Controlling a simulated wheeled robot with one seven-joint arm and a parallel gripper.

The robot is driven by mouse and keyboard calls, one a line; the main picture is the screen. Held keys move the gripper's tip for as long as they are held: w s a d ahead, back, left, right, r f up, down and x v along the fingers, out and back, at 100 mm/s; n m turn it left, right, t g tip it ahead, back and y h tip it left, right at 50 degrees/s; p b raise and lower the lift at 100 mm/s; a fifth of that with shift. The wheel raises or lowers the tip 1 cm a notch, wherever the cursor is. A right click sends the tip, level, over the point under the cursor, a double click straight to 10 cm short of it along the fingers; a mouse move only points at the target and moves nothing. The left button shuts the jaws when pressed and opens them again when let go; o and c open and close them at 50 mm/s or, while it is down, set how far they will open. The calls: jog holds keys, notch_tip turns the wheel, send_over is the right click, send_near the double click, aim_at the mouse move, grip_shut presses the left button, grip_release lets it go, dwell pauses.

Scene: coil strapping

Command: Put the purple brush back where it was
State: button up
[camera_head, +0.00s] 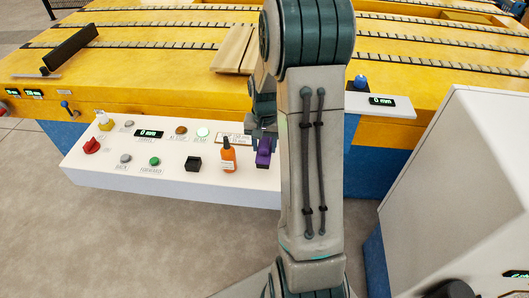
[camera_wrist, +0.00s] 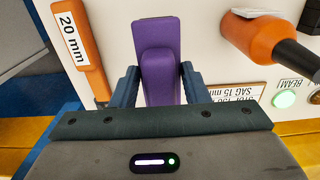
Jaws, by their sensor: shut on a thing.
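The purple brush (camera_head: 263,158) is between the fingers of my gripper (camera_head: 262,132), over the right part of the white control panel (camera_head: 120,178). In the wrist view the brush (camera_wrist: 160,50) stands out between the two blue fingers of my gripper (camera_wrist: 159,85), which is shut on it. I cannot tell whether the brush touches the panel. Its far end points away from the palm. My arm hides part of the panel to the right of the brush.
A black block (camera_head: 194,164) and several buttons lie farther left. A white cabinet (camera_head: 455,170) stands at right.

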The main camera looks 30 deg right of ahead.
aim_at(264, 153)
jog(key=shift+f, duration=1.9)
jog(key=shift+f, duration=0.1)
jog(key=o, duration=1)
